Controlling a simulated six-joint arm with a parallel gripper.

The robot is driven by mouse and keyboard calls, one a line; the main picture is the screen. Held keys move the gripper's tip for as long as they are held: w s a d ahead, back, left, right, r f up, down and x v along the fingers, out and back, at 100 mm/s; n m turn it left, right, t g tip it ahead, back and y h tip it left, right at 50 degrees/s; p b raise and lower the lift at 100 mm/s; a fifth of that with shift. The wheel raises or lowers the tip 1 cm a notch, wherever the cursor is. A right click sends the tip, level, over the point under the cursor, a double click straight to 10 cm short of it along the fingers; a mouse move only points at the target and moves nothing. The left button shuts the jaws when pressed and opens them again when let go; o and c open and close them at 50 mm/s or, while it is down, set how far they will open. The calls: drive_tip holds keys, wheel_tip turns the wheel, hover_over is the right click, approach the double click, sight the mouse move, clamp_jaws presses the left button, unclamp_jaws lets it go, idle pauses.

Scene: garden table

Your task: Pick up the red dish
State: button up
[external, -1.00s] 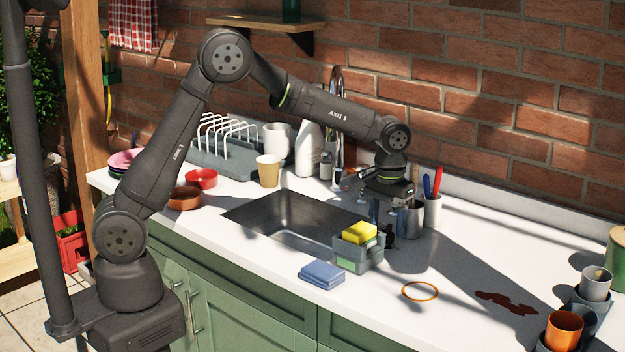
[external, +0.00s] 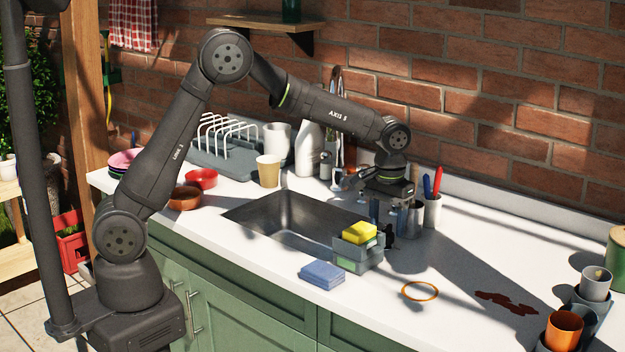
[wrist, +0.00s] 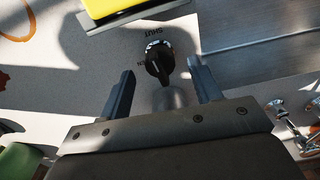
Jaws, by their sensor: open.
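The red dish (external: 203,179) is a small round bowl on the white counter, left of the sink in the external view. A brown-orange bowl (external: 185,199) sits just in front of it. My gripper (external: 384,222) is far to the right of the dish, beyond the sink's right side. It is open, pointing down. In the wrist view its two fingers (wrist: 163,85) are apart, with a black knob (wrist: 159,60) showing between them; the word SHUT is printed on the counter beside it. The red dish is not in the wrist view.
The sink (external: 290,222) lies between my gripper and the dish. A caddy (external: 360,258) with a yellow sponge (external: 359,232) stands close by my gripper. A tan cup (external: 268,171) and the dish rack (external: 218,158) stand near the dish. An orange ring (external: 420,298) lies right of the caddy.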

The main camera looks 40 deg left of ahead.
drive_tip(key=o, duration=0.9)
